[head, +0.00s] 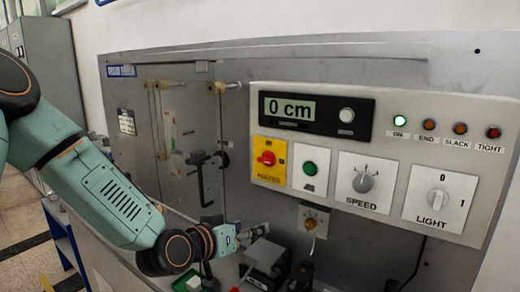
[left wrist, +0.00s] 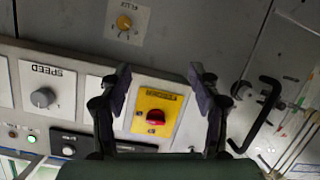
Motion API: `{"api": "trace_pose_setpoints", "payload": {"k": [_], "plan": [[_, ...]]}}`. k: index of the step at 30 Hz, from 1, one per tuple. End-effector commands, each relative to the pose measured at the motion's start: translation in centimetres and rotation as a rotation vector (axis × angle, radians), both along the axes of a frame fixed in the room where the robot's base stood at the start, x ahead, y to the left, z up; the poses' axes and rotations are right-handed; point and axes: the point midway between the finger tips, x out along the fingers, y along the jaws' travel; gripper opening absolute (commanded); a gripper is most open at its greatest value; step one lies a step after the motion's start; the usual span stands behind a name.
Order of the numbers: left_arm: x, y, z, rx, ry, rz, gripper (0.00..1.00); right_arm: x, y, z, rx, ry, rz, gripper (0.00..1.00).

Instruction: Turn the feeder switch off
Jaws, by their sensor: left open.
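The feeder switch (head: 267,159) is a red knob on a yellow plate, at the left end of the light control panel in the head view. In the left wrist view the feeder switch (left wrist: 155,117) appears upside down, between my two fingers. Its knob position is too small to read surely. My left gripper (head: 258,232) is open and empty, below the feeder switch in the head view and apart from it. In the left wrist view the open fingers of my left gripper (left wrist: 160,85) stand on either side of the yellow plate. My right gripper is not in view.
Beside the feeder switch are a green button (head: 309,168), the SPEED dial (head: 362,182) and the LIGHT switch (head: 437,199). A display (head: 290,107) reads 0 cm. A small yellow knob box (head: 313,221) hangs below. A black crank handle (head: 203,170) sticks out at left.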

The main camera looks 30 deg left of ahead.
Motion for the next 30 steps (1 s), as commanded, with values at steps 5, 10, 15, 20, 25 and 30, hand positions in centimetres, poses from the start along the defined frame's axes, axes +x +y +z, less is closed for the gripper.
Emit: {"api": "trace_pose_setpoints", "payload": {"k": [5, 10, 15, 20, 25, 30], "plan": [[2.1, 2.1, 9.9, 0.090, -0.229, -0.009, 0.62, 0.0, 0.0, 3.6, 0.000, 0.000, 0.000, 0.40], [2.8, 2.9, 12.7, 0.220, -0.357, -0.030, 0.62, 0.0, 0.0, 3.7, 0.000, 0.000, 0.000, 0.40], [3.4, 3.0, 12.6, 0.246, -0.365, -0.035, 0.62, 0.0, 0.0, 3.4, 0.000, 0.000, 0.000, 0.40], [4.7, 2.9, 12.5, 0.246, -0.362, -0.035, 0.62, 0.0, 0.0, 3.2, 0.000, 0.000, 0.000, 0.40], [6.3, 2.6, 12.6, 0.246, -0.362, -0.036, 0.62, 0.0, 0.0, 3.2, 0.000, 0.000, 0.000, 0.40], [8.0, 2.2, 12.6, 0.243, -0.363, -0.037, 0.62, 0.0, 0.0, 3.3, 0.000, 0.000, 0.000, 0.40]]}}
